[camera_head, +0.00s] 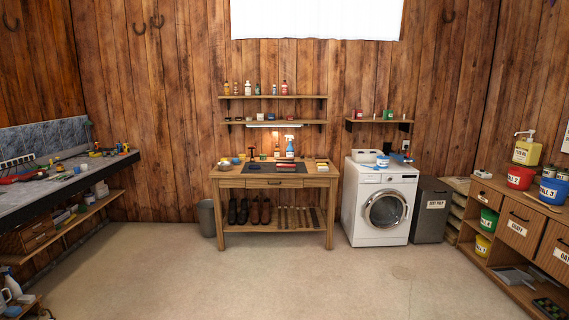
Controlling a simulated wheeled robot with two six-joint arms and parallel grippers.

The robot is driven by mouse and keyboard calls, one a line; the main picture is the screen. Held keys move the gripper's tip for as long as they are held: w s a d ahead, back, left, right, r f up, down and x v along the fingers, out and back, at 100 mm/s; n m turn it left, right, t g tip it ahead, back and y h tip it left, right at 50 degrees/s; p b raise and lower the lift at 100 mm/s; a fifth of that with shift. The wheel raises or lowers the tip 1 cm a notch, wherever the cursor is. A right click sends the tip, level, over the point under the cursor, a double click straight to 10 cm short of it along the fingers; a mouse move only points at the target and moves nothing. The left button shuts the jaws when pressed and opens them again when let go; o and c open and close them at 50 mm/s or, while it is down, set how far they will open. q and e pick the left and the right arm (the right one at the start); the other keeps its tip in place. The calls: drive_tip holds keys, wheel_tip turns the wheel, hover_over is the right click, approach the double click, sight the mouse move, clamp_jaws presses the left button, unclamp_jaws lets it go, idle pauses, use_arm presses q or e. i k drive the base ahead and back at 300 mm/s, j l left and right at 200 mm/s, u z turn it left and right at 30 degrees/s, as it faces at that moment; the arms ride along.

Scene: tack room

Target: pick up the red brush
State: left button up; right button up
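I cannot make out for sure which thing is the red brush, as the small items are far off. Neither of my grippers is in view.
A white washing machine (379,206) and a dark bin (431,208) stand right of the table, and a grey bucket (207,218) stands left of it. A bench (95,173) lines the left wall, and a wooden cabinet (500,220) the right. The middle floor is clear.

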sight(282, 167)
drive_tip(key=i+l+z, duration=0.1)
drive_tip(key=i+z, duration=0.3)
drive_tip(key=i, duration=2.1)
drive_tip(key=i+l+u, duration=0.1)
drive_tip(key=i, duration=1.2)
drive_tip(key=i+l+u, duration=0.1)
drive_tip(key=i+u, duration=0.4)
drive_tip(key=i+l+u, duration=0.25)
drive_tip(key=u, duration=0.2)
drive_tip(key=i+l+u, duration=0.65)
drive_tip(key=l+u, duration=0.35)
drive_tip(key=j, duration=0.1)
